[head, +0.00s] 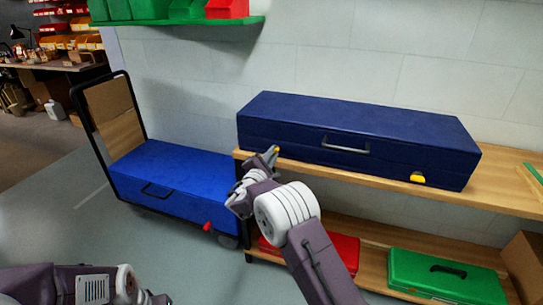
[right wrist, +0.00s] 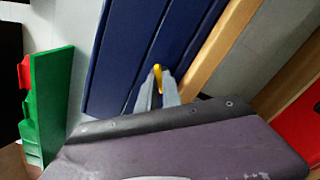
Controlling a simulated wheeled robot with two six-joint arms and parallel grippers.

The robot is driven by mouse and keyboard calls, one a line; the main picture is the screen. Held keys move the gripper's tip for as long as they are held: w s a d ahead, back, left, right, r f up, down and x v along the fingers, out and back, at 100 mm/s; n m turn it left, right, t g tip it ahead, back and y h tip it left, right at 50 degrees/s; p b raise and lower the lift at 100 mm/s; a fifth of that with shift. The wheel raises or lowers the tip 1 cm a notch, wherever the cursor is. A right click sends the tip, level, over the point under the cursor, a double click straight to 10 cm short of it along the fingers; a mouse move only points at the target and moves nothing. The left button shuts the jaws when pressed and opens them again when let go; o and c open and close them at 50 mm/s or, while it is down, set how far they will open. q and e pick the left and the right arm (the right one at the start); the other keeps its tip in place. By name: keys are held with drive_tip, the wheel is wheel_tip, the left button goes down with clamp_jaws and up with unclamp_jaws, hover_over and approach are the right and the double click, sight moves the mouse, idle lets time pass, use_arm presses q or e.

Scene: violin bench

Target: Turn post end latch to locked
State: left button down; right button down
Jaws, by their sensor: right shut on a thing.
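A long dark blue case (head: 360,133) lies shut on the wooden bench top, its grey handle facing me. It has a yellow latch (head: 417,178) near its right end and another yellow latch (head: 276,150) near its left end. My right gripper (head: 271,157) is at the left latch. In the right wrist view its two grey fingers (right wrist: 158,90) are shut on that yellow latch (right wrist: 157,75), against the blue case (right wrist: 130,50). The fingers partly hide the latch, so its exact angle is unclear. My left gripper (head: 157,298) is at the bottom left edge, its jaws unclear.
A cart (head: 108,120) with a brighter blue case (head: 175,175) stands left of the bench (head: 500,196). A red case (head: 345,249) and a green case (head: 445,275) lie on the lower shelf. A green shelf with bins (head: 170,22) hangs above. The floor at left is clear.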

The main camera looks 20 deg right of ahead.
drive_tip(key=n+p, duration=0.4)
drive_tip(key=n, duration=0.6)
idle(0.7)
drive_tip(key=c, duration=1.5)
unclamp_jaws()
drive_tip(key=shift+p+v, duration=1)
drive_tip(key=shift+v, duration=3.55)
